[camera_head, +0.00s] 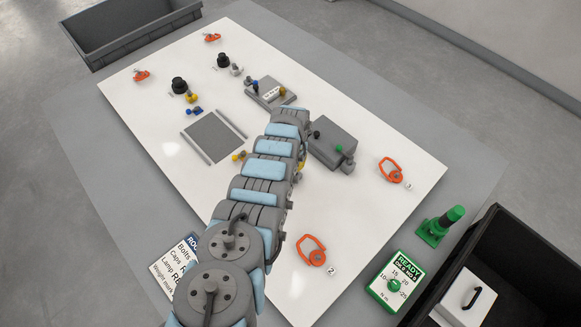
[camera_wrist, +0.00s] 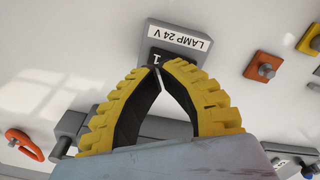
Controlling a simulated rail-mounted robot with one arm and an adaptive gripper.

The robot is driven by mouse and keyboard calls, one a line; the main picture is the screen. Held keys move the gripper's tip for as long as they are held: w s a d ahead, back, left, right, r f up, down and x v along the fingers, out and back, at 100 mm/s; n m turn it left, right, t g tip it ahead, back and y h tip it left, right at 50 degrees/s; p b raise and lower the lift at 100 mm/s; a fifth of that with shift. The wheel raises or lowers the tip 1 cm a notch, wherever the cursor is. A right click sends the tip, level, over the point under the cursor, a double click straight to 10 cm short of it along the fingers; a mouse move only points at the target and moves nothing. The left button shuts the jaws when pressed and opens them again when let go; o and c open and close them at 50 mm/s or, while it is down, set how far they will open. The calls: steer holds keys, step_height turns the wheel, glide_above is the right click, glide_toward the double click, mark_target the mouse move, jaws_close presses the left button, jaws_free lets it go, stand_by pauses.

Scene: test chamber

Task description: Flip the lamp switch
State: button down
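The lamp switch (camera_wrist: 160,55) shows at the top of the wrist view as a grey box with a dark face marked "1". Its white label (camera_wrist: 181,38) reads LAMP 24 V, upside down. My gripper (camera_wrist: 157,68) has its two yellow ribbed fingers bowed inward, with the tips together at the switch's dark face. A thin light sliver shows between the tips; I cannot tell whether it is the switch lever or whether the tips touch the switch. In the head view my arm covers the middle of the board, and I cannot make out the fingertips there.
On the white board (camera_head: 330,220) in the head view are a grey block (camera_head: 333,142), a labelled grey fixture (camera_head: 283,99) and orange clips (camera_head: 311,250). A green READY box (camera_head: 395,281) and a black crate (camera_head: 548,250) stand at the right. Open board lies right of my arm.

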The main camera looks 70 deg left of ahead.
steer(key=shift+r+p, duration=1.65)
steer(key=shift+r, duration=0.25)
